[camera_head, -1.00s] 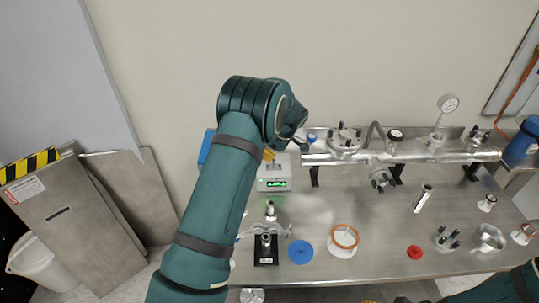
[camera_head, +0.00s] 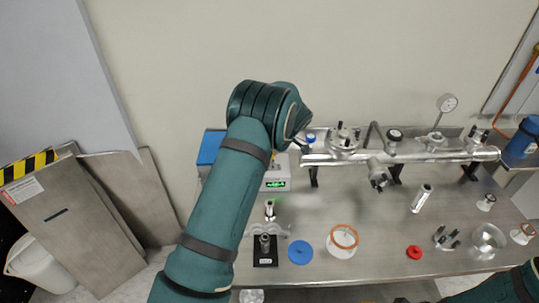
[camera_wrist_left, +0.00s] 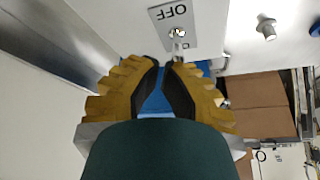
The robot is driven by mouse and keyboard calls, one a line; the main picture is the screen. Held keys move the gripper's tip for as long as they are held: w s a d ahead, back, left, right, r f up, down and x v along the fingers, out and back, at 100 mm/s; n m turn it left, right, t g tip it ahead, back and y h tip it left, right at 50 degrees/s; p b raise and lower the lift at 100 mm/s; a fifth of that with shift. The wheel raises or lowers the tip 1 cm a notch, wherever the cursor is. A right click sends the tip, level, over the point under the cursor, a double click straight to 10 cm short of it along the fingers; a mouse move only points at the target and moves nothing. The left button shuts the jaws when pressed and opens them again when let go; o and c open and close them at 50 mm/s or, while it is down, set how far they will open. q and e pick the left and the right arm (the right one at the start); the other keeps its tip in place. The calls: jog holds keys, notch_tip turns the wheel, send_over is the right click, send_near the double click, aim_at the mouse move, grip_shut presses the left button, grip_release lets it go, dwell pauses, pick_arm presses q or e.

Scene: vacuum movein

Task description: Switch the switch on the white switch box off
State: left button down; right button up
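The white switch box (camera_wrist_left: 218,28) fills the top of the left wrist view. It bears a grey plate (camera_wrist_left: 160,14) marked OFF and a small metal toggle switch (camera_wrist_left: 178,33). My left gripper (camera_wrist_left: 168,62) has yellow fingers with dark pads. Its tips are drawn nearly together, just below the toggle in the picture. I see nothing gripped, and contact with the toggle cannot be told. In the head view my left arm hides the gripper and much of what lies behind it. My right gripper is out of view.
A white unit with a green display (camera_head: 275,184) stands beside my left arm, with a blue box (camera_head: 209,148) behind. A metal manifold (camera_head: 400,157) runs along the table's back. Small fittings, a blue disc (camera_head: 300,252) and a red ring (camera_head: 414,252) lie on the metal table (camera_head: 340,200).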

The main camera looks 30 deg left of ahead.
pick_arm(q)
jog(key=shift+d, duration=0.1)
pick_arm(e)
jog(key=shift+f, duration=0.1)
pick_arm(q)
jog(key=shift+r, duration=0.2)
dwell(0.4)
jog(key=shift+r, duration=0.65)
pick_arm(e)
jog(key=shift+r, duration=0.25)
pick_arm(q)
jog(key=shift+r, duration=0.1)
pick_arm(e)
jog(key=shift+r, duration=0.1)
